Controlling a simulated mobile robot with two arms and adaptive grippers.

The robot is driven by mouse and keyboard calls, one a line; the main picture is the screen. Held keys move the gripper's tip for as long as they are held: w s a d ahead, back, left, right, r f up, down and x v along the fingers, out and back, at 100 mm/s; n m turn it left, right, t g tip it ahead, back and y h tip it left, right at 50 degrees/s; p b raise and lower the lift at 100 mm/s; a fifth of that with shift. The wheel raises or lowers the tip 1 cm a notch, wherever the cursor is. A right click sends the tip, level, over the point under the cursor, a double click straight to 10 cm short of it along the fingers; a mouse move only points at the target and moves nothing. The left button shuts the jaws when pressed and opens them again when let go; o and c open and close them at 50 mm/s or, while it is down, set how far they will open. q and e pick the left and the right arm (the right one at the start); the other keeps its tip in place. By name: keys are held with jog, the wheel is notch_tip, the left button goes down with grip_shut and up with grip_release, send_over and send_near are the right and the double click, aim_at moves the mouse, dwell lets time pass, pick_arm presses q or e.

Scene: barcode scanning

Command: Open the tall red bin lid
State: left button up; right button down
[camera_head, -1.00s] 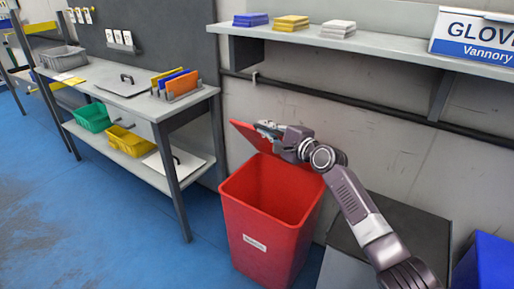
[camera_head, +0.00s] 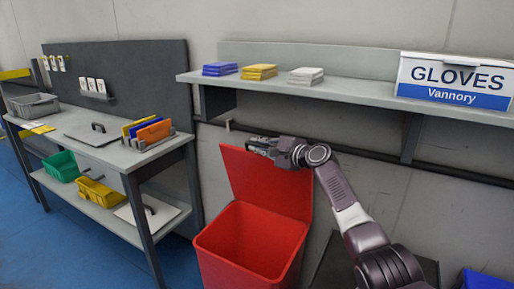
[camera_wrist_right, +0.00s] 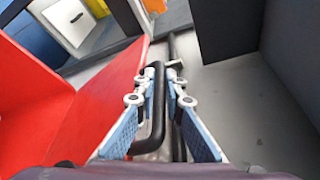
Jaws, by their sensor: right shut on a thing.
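The tall red bin (camera_head: 250,265) stands on the floor by the wall, its top open toward me. Its red lid (camera_head: 268,185) is tipped up, close to upright, at the back of the bin. My right gripper (camera_head: 258,146) is at the lid's top edge. In the right wrist view, the gripper (camera_wrist_right: 162,105) has its blue-padded fingers on either side of a black handle (camera_wrist_right: 156,95) and is shut on it. The lid (camera_wrist_right: 100,105) fills the left of that view. My left gripper is not in view.
A wall shelf (camera_head: 340,92) with coloured stacks and a glove box (camera_head: 455,80) is above the gripper. A dark pipe (camera_head: 375,165) runs along the wall behind the lid. A workbench (camera_head: 100,150) stands at left. A blue bin (camera_head: 485,280) is at lower right.

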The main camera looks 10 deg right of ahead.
jog(key=c, duration=2)
grip_release()
jog(key=shift+f, duration=0.1)
jog(key=shift+v, duration=6)
